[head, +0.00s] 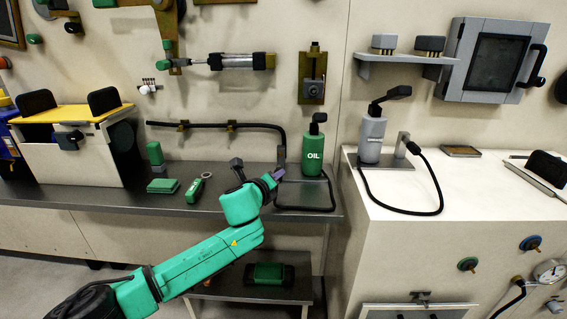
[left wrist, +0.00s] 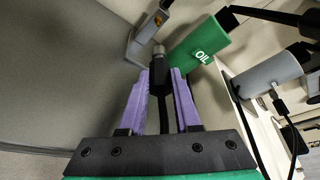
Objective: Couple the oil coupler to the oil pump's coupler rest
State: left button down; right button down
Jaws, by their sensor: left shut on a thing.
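The green oil pump (head: 313,155), marked OIL, stands at the right end of the grey bench; it also shows in the left wrist view (left wrist: 200,48). Its grey coupler rest (left wrist: 141,44) stands beside it, with an orange-ringed socket near its top. In the head view the rest (head: 281,157) is partly hidden behind my gripper. My left gripper (head: 273,178) is shut on the black oil coupler (left wrist: 158,76), between its purple fingers. The coupler's metal tip points toward the rest; I cannot tell whether they touch. The hose trails back between the fingers. My right gripper is not in view.
A grey pump (head: 371,138) with its own coupler and hose stands on the white cabinet (head: 440,190) at right. Green boxes (head: 163,186) and a tape roll (head: 207,176) lie on the bench (head: 120,208) at left. A black pipe (head: 210,125) runs along the wall.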

aim_at(278, 166)
pick_arm(q)
jog(key=shift+r, duration=0.1)
jog(key=shift+w+d, duration=0.1)
jog(key=shift+w, duration=1.3)
jog(key=shift+w+d, duration=0.15)
jog(key=shift+w, duration=1.2)
